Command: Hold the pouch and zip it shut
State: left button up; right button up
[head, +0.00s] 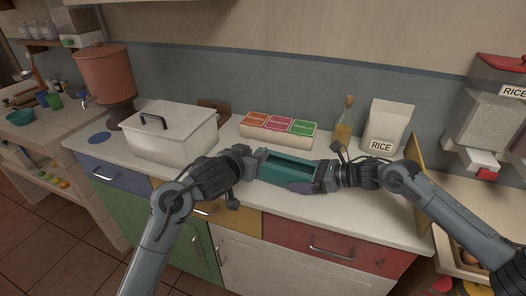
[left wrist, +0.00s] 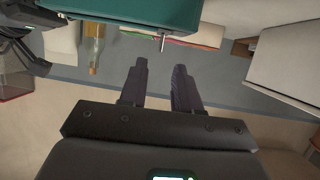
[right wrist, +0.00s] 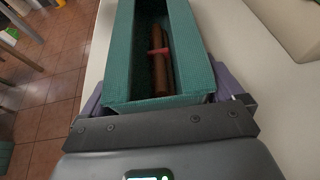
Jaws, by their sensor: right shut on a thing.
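The teal pouch (head: 284,160) is a long box shape with its top open, at the front middle of the counter. My right gripper (head: 308,178) is shut across its right end, one finger on each side, as the right wrist view of the pouch (right wrist: 116,60) shows. Brown sticks with a red band (right wrist: 160,55) lie inside. My left gripper (head: 252,160) is beside the pouch's left end, its fingers apart and empty. In the left wrist view a small metal pull (left wrist: 163,42) hangs at the pouch's edge, beyond the fingertips (left wrist: 158,75).
A white lidded box (head: 170,135) stands at the left. A tray of coloured packets (head: 278,128), an oil bottle (head: 345,120) and a rice bag (head: 387,125) stand behind the pouch. A rice dispenser (head: 485,115) is at the right. The counter's front edge is close to the pouch.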

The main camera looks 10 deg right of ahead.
pick_arm(q)
jog(key=shift+x, duration=3.7)
grip_shut()
